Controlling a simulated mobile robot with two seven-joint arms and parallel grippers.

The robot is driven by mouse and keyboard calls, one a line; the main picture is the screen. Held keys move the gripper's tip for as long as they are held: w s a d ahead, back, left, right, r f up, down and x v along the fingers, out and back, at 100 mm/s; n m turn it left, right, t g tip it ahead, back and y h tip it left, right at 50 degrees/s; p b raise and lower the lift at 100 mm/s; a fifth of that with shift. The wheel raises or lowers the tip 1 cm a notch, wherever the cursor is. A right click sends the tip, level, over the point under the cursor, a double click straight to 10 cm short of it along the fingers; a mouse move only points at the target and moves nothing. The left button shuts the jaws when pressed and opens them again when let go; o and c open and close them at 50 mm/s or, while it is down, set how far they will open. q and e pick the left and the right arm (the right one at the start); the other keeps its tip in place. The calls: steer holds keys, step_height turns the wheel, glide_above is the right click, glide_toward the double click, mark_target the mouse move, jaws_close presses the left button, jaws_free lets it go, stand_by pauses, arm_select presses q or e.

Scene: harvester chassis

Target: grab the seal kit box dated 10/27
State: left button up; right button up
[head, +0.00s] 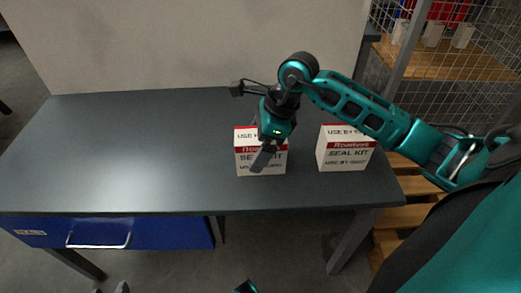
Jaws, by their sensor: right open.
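Two white seal kit boxes with red bands stand on the dark workbench (130,150). The left box (245,160) stands near the front edge, partly hidden by my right gripper. The right box (345,152) stands a little to its right, unobstructed. Both carry "USE BY" print, but the dates are too small to read surely. My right gripper (264,158) is open, with a finger pointing down in front of the left box's face. I cannot tell whether it touches the box. Small dark tips at the bottom left edge may be my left gripper (110,289); its jaws are unclear.
A pale wall panel (190,45) closes the back of the bench. A blue drawer (150,232) with a metal handle hangs under it. A wire mesh cage (460,45) with shelves stands at the right. The bench's left half is clear.

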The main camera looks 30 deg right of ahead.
steer(key=shift+f, duration=0.15)
steer(key=shift+c, duration=0.3)
steer(key=c, duration=1.1)
